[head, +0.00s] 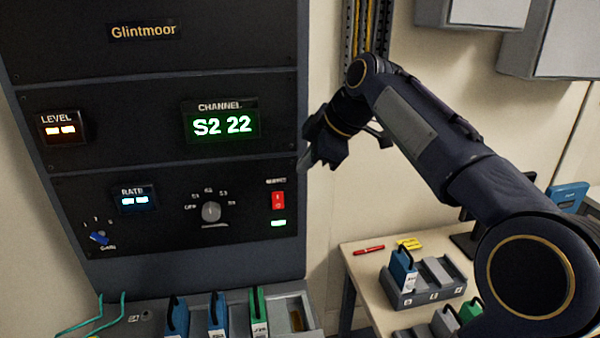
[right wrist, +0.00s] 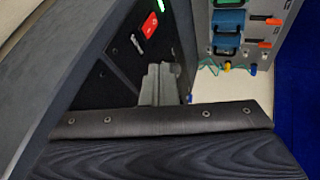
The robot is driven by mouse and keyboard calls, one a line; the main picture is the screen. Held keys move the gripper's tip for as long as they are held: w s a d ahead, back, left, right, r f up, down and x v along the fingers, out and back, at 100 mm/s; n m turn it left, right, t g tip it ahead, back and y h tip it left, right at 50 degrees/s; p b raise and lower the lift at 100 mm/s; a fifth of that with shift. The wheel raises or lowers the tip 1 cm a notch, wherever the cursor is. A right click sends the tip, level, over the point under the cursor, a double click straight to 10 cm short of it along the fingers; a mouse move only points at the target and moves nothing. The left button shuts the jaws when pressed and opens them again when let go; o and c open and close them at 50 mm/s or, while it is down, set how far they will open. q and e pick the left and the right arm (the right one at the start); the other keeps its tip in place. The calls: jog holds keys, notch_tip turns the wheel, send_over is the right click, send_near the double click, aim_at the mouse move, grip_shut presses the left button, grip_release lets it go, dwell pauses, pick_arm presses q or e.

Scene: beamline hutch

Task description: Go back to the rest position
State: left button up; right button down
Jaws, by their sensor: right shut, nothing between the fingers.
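My right arm (head: 410,120) reaches in from the right. In the right wrist view the grey fingers (right wrist: 160,84) are together and empty, in front of the dark panel. The red switch (head: 278,200) has a lit green lamp (head: 279,223) under it; the switch also shows in the right wrist view (right wrist: 150,25). No contact between fingers and panel can be made out. My left gripper is out of view.
The channel display (head: 222,124) reads S2 22, above a rotary knob (head: 211,212). Blue and green modules stand below the rack. A side table (head: 368,262) at lower right holds a grey tray (head: 428,298) and a red pen (head: 369,250). Wall boxes hang at upper right.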

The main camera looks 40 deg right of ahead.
jog(key=shift+s+r, duration=0.15)
jog(key=shift+s, duration=0.05)
dwell(0.4)
jog(key=s+a+f+m+y, duration=0.1)
jog(key=s+a+f+m, duration=0.5)
jog(key=s+a+f, duration=0.3)
jog(key=s+a+f+m+g+y, duration=0.1)
jog(key=s+a+f+m, duration=0.5)
jog(key=f, duration=0.8)
jog(key=s+a, duration=0.3)
jog(key=a, duration=0.1)
